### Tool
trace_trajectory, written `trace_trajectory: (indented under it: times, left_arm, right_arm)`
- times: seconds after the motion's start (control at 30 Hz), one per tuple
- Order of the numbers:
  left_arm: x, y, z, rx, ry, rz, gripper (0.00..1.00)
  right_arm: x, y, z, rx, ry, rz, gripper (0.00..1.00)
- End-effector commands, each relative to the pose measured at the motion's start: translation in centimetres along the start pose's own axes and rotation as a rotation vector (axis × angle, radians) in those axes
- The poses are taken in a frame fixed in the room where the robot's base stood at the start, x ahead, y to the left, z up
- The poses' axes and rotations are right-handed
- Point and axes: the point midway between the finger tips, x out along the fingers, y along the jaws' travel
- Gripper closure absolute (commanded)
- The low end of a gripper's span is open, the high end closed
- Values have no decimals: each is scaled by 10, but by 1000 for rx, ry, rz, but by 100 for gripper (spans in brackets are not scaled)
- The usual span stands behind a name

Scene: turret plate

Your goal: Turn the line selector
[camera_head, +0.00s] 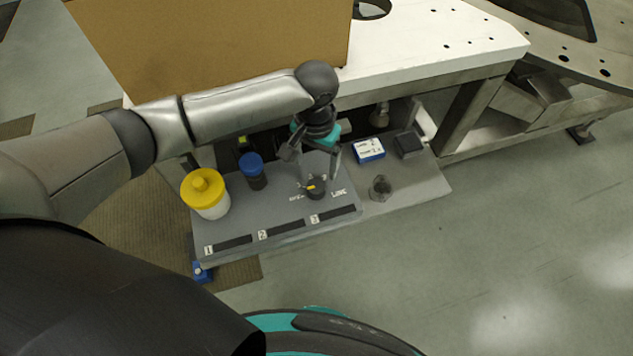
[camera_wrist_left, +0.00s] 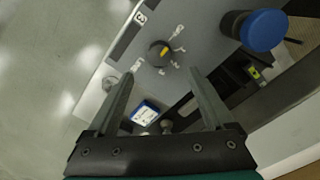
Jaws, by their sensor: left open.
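The line selector (camera_head: 316,186) is a round dark knob with a yellow pointer mark, set on a grey panel (camera_head: 270,196) with white labels around it. It also shows in the left wrist view (camera_wrist_left: 159,53), ahead of the fingertips and roughly centred between them. My left gripper (camera_head: 319,159) is open and empty, just behind and above the knob in the head view. Its two fingers show spread apart in the left wrist view (camera_wrist_left: 163,76). I see no contact with the knob. My right gripper is not in view.
Left of the knob stand a blue-capped container (camera_head: 252,172) and a yellow-lidded white jar (camera_head: 206,196). To the right are a blue and white box (camera_head: 369,150), a dark block (camera_head: 408,144) and a small dark cup (camera_head: 380,188). A white table (camera_head: 440,45) overhangs behind.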

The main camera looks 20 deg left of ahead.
Motion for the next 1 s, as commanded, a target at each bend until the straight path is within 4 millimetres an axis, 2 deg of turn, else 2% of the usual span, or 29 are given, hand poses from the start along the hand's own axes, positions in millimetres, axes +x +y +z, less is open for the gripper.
trace_trajectory:
  times: [0.03,0.2,0.4,0.6,0.87,1.0]
  left_arm:
    - [15,0,0,-1,-2,0,14]
    - [52,0,0,1,-2,0,14]
    - [84,1,0,3,0,1,14]
    - [97,1,0,3,1,1,14]
    - [98,1,0,3,1,1,14]
    - [97,1,0,3,2,1,26]
  right_arm:
    - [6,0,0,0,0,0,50]
    - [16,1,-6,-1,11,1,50]
    - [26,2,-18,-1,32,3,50]
    - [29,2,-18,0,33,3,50]
    - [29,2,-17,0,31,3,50]
    - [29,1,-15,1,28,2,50]
